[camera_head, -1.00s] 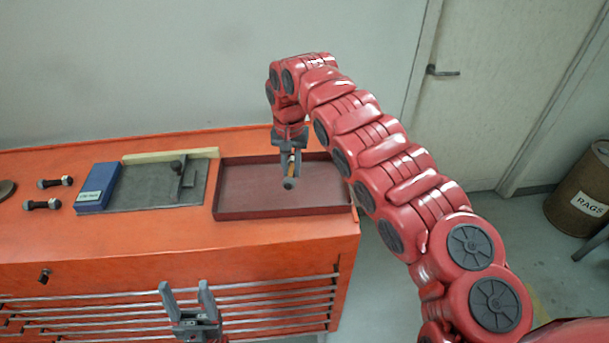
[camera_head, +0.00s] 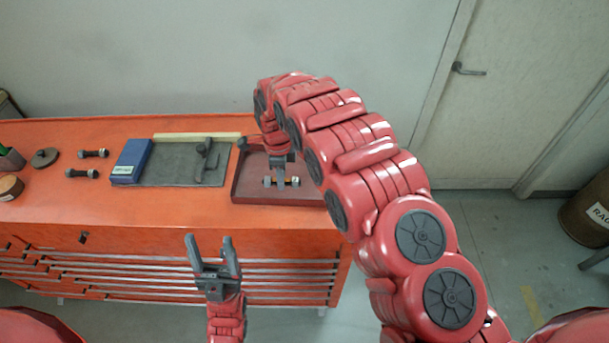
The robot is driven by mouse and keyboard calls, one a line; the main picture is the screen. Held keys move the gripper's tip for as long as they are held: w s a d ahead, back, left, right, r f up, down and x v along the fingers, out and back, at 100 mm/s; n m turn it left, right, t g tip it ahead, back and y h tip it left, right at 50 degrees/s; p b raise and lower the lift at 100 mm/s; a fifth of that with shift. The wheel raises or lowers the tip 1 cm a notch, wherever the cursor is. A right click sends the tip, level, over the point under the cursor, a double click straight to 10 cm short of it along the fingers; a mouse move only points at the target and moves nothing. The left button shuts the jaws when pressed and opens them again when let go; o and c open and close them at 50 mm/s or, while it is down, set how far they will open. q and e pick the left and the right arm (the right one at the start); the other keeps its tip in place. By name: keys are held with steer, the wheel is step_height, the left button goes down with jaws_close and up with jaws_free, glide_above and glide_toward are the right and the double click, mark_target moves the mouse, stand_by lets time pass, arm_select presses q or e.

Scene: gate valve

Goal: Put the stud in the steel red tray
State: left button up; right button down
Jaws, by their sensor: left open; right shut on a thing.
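The stud (camera_head: 268,182) is a short dark rod with a nut at each end, lying level across the picture. My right gripper (camera_head: 281,179) points down over the tray and is shut on the stud near its middle. The steel red tray (camera_head: 250,199) is a shallow dark red tray at the right of the orange cabinet top; my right arm hides its right part. The stud is within the tray's outline, low over its floor; I cannot tell whether it touches. My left gripper (camera_head: 213,256) is open and empty in front of the cabinet drawers.
A dark plate (camera_head: 180,172) with a grey tool on it, a blue box (camera_head: 131,161) and a wooden strip (camera_head: 196,138) lie left of the tray. Two more studs (camera_head: 93,154) (camera_head: 82,173) lie further left. A door and a rags barrel (camera_head: 588,212) stand at the right.

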mark_target(306, 178)
steer(key=w+d+p, duration=0.2)
steer(key=w+d, duration=0.1)
steer(key=shift+w+d+p, duration=0.6)
steer(key=shift+d+p, duration=0.05)
steer(key=shift+d, duration=0.1)
steer(key=w+d+f+b, duration=0.1)
steer(key=w+b, duration=0.1)
steer(key=b, duration=0.8)
steer(key=shift+d, duration=0.3)
steer(key=shift+d+r+b, duration=0.1)
steer(key=shift+r+b, duration=0.1)
steer(key=shift+b, duration=0.1)
steer(key=shift+s+f+b, duration=0.1)
steer(key=shift+b, duration=0.25)
steer(key=f+b, duration=0.1)
steer(key=b, duration=0.1)
steer(key=shift+d+f+b, duration=0.1)
steer(key=shift+f+b, duration=0.2)
steer(key=shift+b, duration=0.05)
steer(key=shift+f, duration=0.25)
steer(key=shift+f+p, duration=0.35)
steer(key=shift+p, duration=0.05)
steer(key=shift+f, duration=0.25)
steer(key=shift+r, duration=0.1)
